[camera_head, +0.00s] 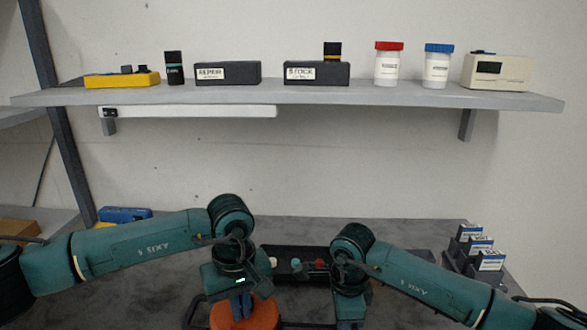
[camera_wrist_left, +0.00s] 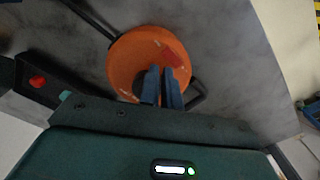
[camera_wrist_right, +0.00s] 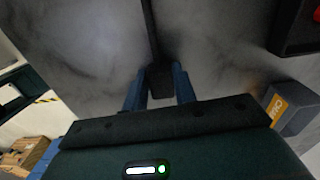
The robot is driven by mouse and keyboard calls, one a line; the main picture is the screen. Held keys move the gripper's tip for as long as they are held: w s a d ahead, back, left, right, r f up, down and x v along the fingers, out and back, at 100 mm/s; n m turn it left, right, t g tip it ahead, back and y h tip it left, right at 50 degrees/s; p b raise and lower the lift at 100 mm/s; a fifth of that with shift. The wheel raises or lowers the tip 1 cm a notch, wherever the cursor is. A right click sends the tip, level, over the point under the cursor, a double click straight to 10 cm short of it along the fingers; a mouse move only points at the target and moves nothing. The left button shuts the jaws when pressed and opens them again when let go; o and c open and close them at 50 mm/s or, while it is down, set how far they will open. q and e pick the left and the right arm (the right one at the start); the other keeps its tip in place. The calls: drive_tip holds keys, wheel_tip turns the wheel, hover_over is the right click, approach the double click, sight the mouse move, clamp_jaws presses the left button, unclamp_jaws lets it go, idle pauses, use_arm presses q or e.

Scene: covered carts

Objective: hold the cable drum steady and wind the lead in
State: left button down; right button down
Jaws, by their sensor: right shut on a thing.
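The orange cable drum (camera_head: 262,316) lies on the grey worktop at the bottom middle of the head view, partly cut off by the frame. It shows whole in the left wrist view (camera_wrist_left: 122,52), with a red patch and a dark hub. My left gripper (camera_wrist_left: 161,70) has its blue fingers close together over the drum, with a narrow gap between them. I cannot tell if they touch it. My right gripper (camera_wrist_right: 158,78) is shut on a black block (camera_wrist_right: 160,84) at the end of a dark strip (camera_wrist_right: 151,30), which may be the lead.
A dark tray (camera_head: 290,256) with small parts lies behind the grippers. A rack with small boxes (camera_head: 480,245) stands at the right, and a blue case (camera_head: 125,214) at the back left. A wall shelf (camera_head: 400,98) holds bins and jars. The worktop between is mostly clear.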

use_arm(q)
drive_tip(key=shift+w+a, duration=0.15)
drive_tip(key=shift+a, duration=0.2)
drive_tip(key=shift+s, duration=0.4)
wheel_tip(320, 180, up, 6)
drive_tip(key=shift+d, duration=0.3)
drive_tip(key=shift+s, duration=0.1)
drive_tip(key=shift+w+d+f, duration=0.25)
drive_tip(key=shift+d+f, duration=0.2)
drive_tip(key=shift+f, duration=0.55)
drive_tip(key=shift+w+d+f, duration=0.25)
drive_tip(key=shift+d+f, duration=0.2)
drive_tip(key=shift+f, duration=0.55)
drive_tip(key=shift+w+d+f, duration=0.25)
drive_tip(key=shift+d+f, duration=0.2)
drive_tip(key=shift+f, duration=0.55)
